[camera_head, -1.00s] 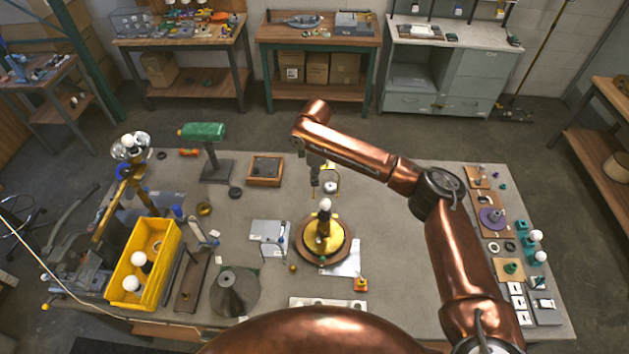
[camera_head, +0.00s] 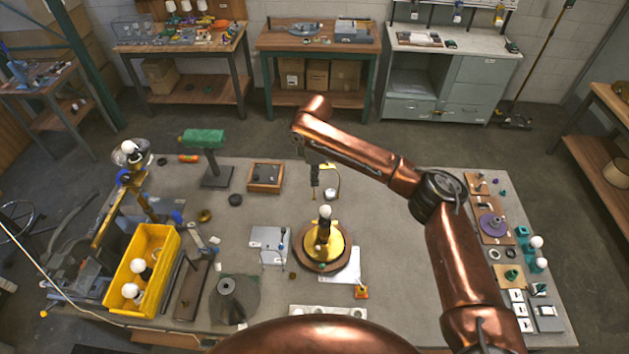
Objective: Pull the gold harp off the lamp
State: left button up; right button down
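The lamp stands upright near the middle of the bench: a gold base on a round wooden disc (camera_head: 350,262), a dark stem and a white bulb (camera_head: 325,211) on top. My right gripper (camera_head: 315,190) points down just behind and above the bulb. The thin gold harp (camera_head: 337,178) shows as a small loop beside its fingers, above the bulb and apart from the lamp stem. The fingers appear closed on the harp's left side, though they are small and dark here. My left gripper is not in view.
A yellow bin (camera_head: 150,245) with white bulbs stands at the left. A green-shaded lamp (camera_head: 204,140) and a wooden tray (camera_head: 265,176) are behind. Small parts line the right edge; the bench behind the lamp is mostly clear.

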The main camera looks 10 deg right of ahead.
jog(key=shift+r, duration=2)
jog(key=shift+f, duration=0.1)
